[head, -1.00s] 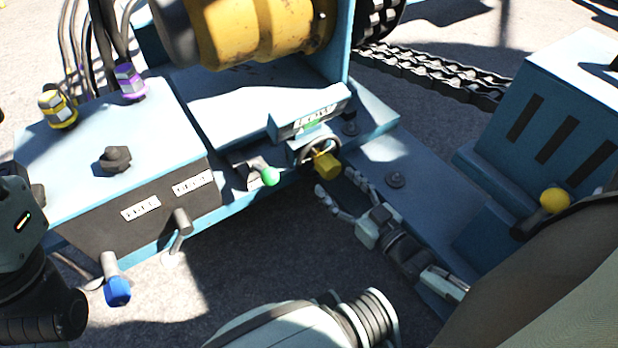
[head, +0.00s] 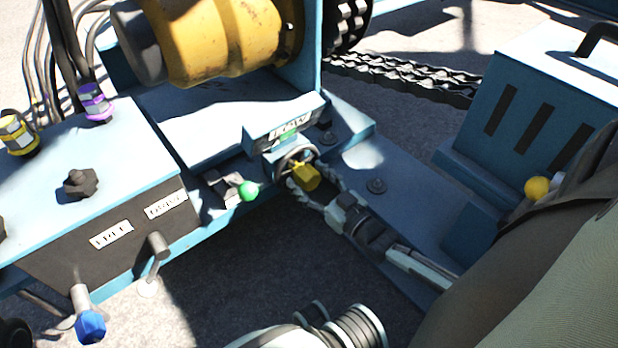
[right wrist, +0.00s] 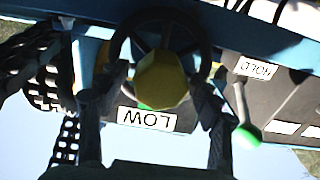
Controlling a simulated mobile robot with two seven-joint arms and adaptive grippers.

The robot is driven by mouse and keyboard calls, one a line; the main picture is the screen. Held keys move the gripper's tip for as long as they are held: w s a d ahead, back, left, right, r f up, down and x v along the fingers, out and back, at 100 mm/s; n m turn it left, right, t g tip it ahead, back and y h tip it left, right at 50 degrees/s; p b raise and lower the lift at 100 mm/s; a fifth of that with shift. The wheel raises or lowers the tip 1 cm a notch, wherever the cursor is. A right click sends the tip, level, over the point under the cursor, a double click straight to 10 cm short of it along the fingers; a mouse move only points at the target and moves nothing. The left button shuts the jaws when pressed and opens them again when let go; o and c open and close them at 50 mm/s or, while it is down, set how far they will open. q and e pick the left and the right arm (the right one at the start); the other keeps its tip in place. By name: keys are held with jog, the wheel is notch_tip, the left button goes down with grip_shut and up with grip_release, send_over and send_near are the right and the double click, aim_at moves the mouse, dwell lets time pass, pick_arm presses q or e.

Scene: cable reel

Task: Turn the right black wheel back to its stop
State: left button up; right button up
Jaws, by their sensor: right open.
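The black spoked wheel (head: 294,156) is on the blue frame, below a small labelled panel, with a yellow faceted knob (head: 307,177) in front of it. In the right wrist view, the black wheel (right wrist: 122,45) is behind the yellow knob (right wrist: 163,80). My right gripper (head: 314,188) is open, with one finger on each side of the knob. The gripper (right wrist: 160,90) shows the same in the right wrist view. I cannot tell whether the fingers touch the knob or rim.
A green-knobbed lever (head: 248,191) stands close left of the wheel. A control box (head: 110,170) with a black knob (head: 80,183) and a blue-ended handle (head: 90,326) is at left. A yellow drum (head: 215,40) is above. A slotted blue box (head: 540,110) stands at right.

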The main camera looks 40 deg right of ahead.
jog(key=shift+c, duration=0.3)
grip_shut()
